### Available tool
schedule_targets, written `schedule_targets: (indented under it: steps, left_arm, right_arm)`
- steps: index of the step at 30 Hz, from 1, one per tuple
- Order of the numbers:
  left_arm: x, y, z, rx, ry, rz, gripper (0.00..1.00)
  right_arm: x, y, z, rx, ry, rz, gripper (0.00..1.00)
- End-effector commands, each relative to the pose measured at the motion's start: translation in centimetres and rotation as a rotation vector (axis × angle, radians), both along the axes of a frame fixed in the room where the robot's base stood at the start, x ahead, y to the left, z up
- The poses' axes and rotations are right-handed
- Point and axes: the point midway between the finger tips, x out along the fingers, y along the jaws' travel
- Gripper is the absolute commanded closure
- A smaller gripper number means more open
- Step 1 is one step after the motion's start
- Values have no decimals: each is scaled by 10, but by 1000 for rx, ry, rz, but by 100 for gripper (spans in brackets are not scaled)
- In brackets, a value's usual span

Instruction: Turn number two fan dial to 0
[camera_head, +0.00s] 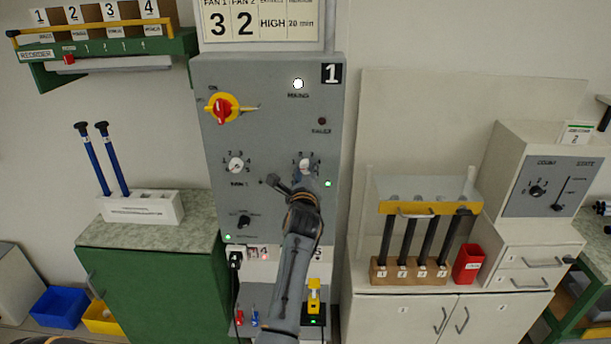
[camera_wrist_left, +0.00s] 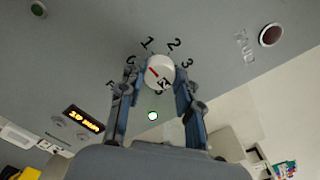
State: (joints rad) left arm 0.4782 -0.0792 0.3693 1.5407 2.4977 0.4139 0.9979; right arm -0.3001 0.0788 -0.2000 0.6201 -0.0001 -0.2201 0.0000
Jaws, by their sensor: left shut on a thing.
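The number two fan dial (camera_head: 305,163) is a white round knob on the grey control panel (camera_head: 270,130). It also shows in the left wrist view (camera_wrist_left: 160,72), ringed by printed marks including 1, 2 and 3. Its red pointer line points to the upper left, on the low side of the 1; the exact setting is hard to read. My left gripper (camera_head: 302,175) is at this dial. In the wrist view its two blue-grey fingers (camera_wrist_left: 158,80) stand on either side of the knob, shut on it. My right gripper is not in view.
The fan 1 dial (camera_head: 236,166) sits left on the same panel. A red-and-yellow switch (camera_head: 222,108) is above it, and a black knob (camera_head: 243,221) below. A sign (camera_head: 262,22) above reads 3 for fan 1 and 2 for fan 2. A green lamp (camera_head: 328,184) is lit beside the dial.

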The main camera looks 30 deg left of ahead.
Motion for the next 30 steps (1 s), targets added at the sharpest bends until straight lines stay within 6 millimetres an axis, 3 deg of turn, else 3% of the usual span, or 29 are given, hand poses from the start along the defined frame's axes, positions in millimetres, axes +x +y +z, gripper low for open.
schedule_targets:
  steps: [18, 30]
  left_arm:
    - [0, 0, -6, -421, -253, 0, 98]
    - [0, 0, -4, -512, -308, 1, 98]
  right_arm:
    - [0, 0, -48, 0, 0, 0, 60]
    - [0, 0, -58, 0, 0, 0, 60]
